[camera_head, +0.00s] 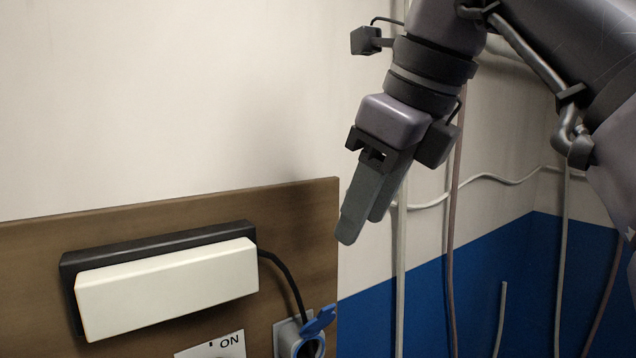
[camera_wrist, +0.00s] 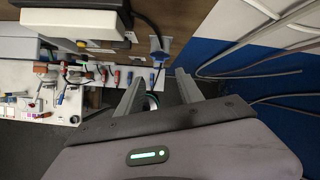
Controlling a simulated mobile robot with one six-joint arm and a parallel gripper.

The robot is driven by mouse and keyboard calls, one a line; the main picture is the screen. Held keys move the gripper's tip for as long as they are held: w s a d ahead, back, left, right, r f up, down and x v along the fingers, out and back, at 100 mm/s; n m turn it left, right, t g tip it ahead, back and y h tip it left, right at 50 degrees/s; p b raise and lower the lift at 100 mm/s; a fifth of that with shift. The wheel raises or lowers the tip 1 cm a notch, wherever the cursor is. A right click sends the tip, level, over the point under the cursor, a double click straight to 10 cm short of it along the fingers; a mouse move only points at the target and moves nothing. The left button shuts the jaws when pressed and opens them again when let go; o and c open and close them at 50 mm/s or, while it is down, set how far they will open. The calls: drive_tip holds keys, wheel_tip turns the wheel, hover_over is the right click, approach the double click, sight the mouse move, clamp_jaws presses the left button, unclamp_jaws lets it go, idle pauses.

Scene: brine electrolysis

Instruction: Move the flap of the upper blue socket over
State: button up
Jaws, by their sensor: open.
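The upper blue socket (camera_head: 308,345) sits low on the right part of the wooden board, cut off by the bottom edge of the head view. Its blue flap (camera_head: 321,319) stands out at the socket's upper right, and the socket mouth looks uncovered. The blue socket also shows small in the wrist view (camera_wrist: 158,52), ahead of the fingers; the flap's exact pose is unclear there. My gripper (camera_head: 360,229) is open and empty, above and to the right of the socket, pointing down and apart from it. Its two spread fingers (camera_wrist: 160,78) show in the wrist view.
A white box on a black backing (camera_head: 168,285) juts from the wooden board (camera_head: 310,225) left of the socket. A black cable (camera_head: 290,280) runs from it toward the socket. An ON label (camera_head: 215,346) is beside the socket. Pipes (camera_head: 402,260) run along the wall at right.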

wheel_tip(320, 180, up, 2)
drive_tip(key=m, duration=0.3)
drive_tip(key=b, duration=0.3)
approach(326, 309)
drive_tip(key=shift+m, duration=0.3)
drive_tip(key=x, duration=0.8)
drive_tip(key=shift+w+f, duration=0.2)
drive_tip(key=shift+w, duration=0.25)
drive_tip(key=shift+w+g+h, duration=0.1)
drive_tip(key=shift+g+h, duration=0.2)
drive_tip(key=shift+c, duration=0.4)
clamp_jaws()
